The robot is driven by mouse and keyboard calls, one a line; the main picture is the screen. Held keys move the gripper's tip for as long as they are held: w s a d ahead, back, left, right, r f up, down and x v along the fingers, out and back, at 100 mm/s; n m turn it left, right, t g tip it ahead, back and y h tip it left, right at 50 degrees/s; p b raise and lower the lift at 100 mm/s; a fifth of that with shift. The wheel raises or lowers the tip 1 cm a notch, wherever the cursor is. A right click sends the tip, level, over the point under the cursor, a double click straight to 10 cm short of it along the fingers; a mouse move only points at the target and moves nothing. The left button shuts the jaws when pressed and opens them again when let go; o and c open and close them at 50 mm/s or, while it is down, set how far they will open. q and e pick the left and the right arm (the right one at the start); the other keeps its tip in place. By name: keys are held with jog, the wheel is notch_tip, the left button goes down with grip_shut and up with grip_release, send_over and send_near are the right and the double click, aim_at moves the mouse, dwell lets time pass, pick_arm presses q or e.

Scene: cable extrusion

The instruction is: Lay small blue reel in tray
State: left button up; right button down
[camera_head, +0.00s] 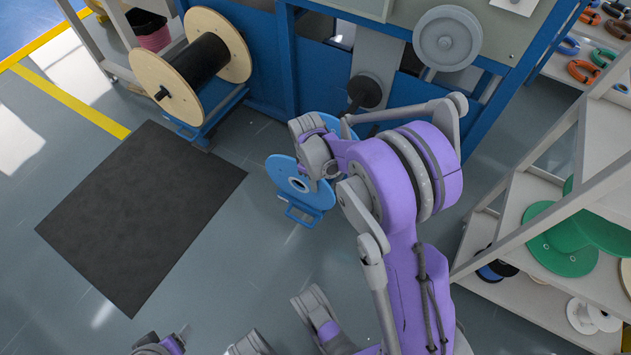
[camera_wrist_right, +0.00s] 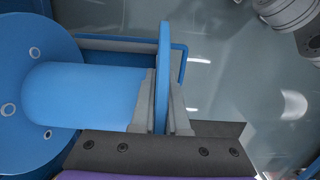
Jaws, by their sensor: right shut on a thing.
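The small blue reel (camera_head: 292,183) is in front of the blue machine in the head view, partly hidden by my right gripper (camera_head: 322,165). In the right wrist view its blue core (camera_wrist_right: 85,97) runs sideways between a round flange at left and a second flange, seen edge-on, in the middle. My right gripper (camera_wrist_right: 162,115) is shut on the edge-on flange, one finger on each side. A blue tubular frame (camera_head: 303,217) shows just below the reel; I cannot tell whether they touch. My left gripper (camera_head: 180,338) is at the bottom edge, its opening unclear. I cannot make out a separate tray.
A large wooden reel (camera_head: 165,88) with black cable stands on a blue stand at upper left. A dark mat (camera_head: 140,215) lies on open floor. A shelf rack (camera_head: 535,305) with green reels (camera_head: 560,250) stands at right.

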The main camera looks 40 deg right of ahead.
jog(key=shift+f, duration=0.25)
jog(key=c, duration=0.8)
grip_release()
jog(key=shift+c, duration=0.2)
jog(key=shift+r, duration=0.1)
jog(key=r+p, duration=0.1)
jog(key=r, duration=0.2)
jog(key=r+p, duration=0.1)
jog(key=r, duration=0.3)
jog(key=w+r+p, duration=0.1)
jog(key=r, duration=0.2)
jog(key=shift+a+r, duration=0.2)
jog(key=shift+r, duration=0.1)
